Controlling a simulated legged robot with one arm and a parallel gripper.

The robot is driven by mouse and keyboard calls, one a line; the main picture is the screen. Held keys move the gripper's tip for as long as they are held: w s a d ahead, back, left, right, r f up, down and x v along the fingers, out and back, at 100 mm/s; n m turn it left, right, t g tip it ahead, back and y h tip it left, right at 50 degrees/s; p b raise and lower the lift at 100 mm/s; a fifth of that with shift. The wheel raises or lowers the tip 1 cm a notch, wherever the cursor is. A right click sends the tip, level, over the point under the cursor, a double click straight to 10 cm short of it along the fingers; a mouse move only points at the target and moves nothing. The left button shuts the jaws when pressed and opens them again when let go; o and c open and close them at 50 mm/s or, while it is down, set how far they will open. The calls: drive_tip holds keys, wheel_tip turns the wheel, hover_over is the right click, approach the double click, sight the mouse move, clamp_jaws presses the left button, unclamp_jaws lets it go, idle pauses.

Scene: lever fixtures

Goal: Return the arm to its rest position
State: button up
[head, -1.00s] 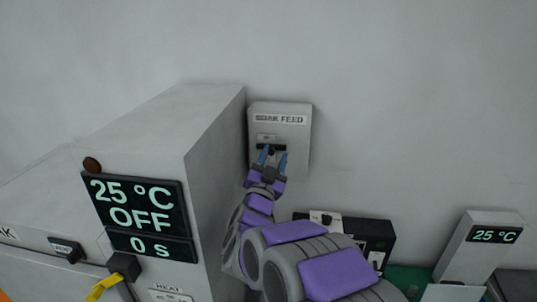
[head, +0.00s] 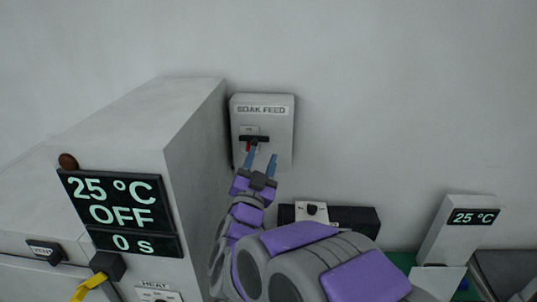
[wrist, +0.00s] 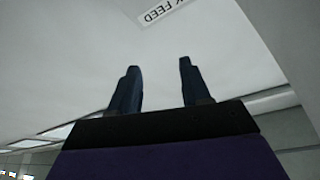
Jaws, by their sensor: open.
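My purple arm reaches up from the bottom of the head view to a grey wall box labelled SOAK FEED (head: 277,122). My gripper (head: 262,160) has two blue fingers, spread apart with nothing between them. The fingertips are just below the box's dark lever (head: 254,138), which lies roughly level; a small red patch shows under it. In the wrist view my gripper (wrist: 157,80) is also open and empty, with part of the box's label (wrist: 162,12) beyond it.
A large grey machine (head: 192,140) stands close to the left of my arm, its display (head: 120,214) reading 25 °C, OFF, 0 s. A yellow-handled lever (head: 88,288) sits below. A black box (head: 355,220) and a 25 °C unit (head: 470,225) are at right. The upper wall is clear.

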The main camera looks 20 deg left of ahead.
drive_tip(key=s+d+f+n+g+y+b, duration=0.2)
drive_tip(key=s+d+f+n+g+b, duration=0.15)
drive_tip(key=d+f+g, duration=0.45)
drive_tip(key=s+d+f+n+g+y+b, duration=0.15)
drive_tip(key=s+d+f+g+b, duration=0.3)
drive_tip(key=f, duration=0.55)
drive_tip(key=s+d+f+g+h+b, duration=0.1)
drive_tip(key=s+d+f+g, duration=0.2)
drive_tip(key=s+d, duration=0.4)
drive_tip(key=s+d+f+g+h+b, duration=0.2)
drive_tip(key=s+d+f+g, duration=0.2)
drive_tip(key=s, duration=0.9)
drive_tip(key=s+d+f+m+g+h+b, duration=0.1)
drive_tip(key=s+d+f+g, duration=0.3)
drive_tip(key=s+d, duration=0.6)
drive_tip(key=shift+s+d+f+h+b, duration=0.35)
drive_tip(key=shift+d+f+h+b, duration=0.25)
drive_tip(key=shift+h, duration=0.15)
drive_tip(key=shift+g, duration=0.25)
